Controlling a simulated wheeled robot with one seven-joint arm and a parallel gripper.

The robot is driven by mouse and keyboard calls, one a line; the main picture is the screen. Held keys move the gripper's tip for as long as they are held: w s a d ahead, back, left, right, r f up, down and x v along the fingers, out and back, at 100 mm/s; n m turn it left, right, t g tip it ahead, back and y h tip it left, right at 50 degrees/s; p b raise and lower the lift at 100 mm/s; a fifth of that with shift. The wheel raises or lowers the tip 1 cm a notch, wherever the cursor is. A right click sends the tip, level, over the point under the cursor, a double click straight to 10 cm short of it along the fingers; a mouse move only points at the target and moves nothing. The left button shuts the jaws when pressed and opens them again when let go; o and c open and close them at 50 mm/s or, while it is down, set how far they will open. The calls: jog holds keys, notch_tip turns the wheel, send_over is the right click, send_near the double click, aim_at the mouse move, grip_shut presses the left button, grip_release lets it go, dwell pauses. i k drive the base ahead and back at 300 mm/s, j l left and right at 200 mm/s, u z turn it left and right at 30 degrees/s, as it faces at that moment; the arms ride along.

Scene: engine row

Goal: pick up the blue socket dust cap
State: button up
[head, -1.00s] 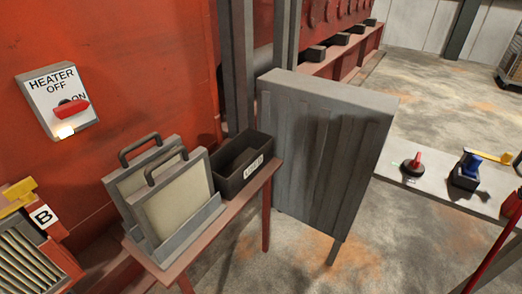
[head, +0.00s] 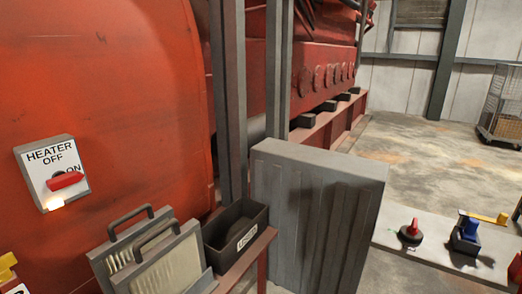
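A small blue part (head: 470,229), which looks like the blue socket dust cap, sits on a black block-shaped socket (head: 464,244). The socket stands on a pale grey bench top (head: 446,257) at the right of the head view. The blue part is small here, and I cannot tell how it is seated on the socket. My gripper is not in view.
A black round base with a red knob (head: 411,232) and a yellow handle (head: 489,217) flank the socket. A tall grey ribbed panel (head: 318,216) stands left of the bench. A black bin (head: 236,235) and handled filters (head: 160,262) are at lower left.

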aim_at(468, 233)
jog(key=i+j, duration=0.2)
jog(key=i, duration=0.25)
jog(key=i+j+z, duration=0.1)
jog(key=i, duration=0.35)
jog(key=j, duration=0.1)
